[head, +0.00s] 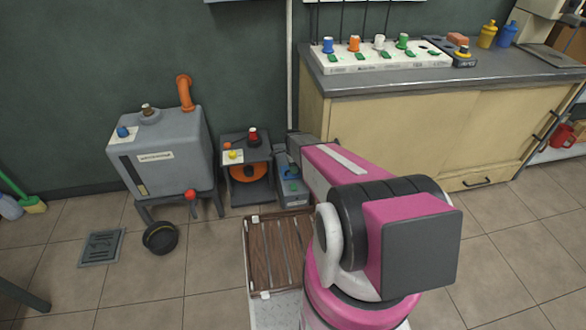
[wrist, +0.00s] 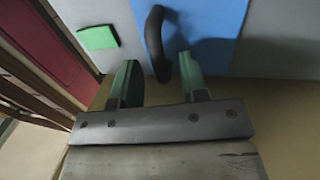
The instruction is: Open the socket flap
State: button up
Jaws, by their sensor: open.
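A blue panel (wrist: 205,25), which looks like the socket flap, is on a pale grey face at the top of the wrist view. A dark curved handle (wrist: 156,42) stands out from its left part. My gripper (wrist: 160,78) is open, with its two green fingertips either side of the lower end of the handle. I cannot tell whether either finger touches it. In the head view, a small grey box with a blue front (head: 289,186) stands on the floor by the wall; my arm hides part of it and most of my gripper.
A green patch (wrist: 98,37) is left of the panel. In the head view, a machine with an orange disc (head: 247,172) stands left of the box. A wooden slatted pallet (head: 277,250) lies in front. The counter (head: 395,82) is at the right.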

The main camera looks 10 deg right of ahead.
grip_shut()
jog(key=shift+w+r, duration=0.1)
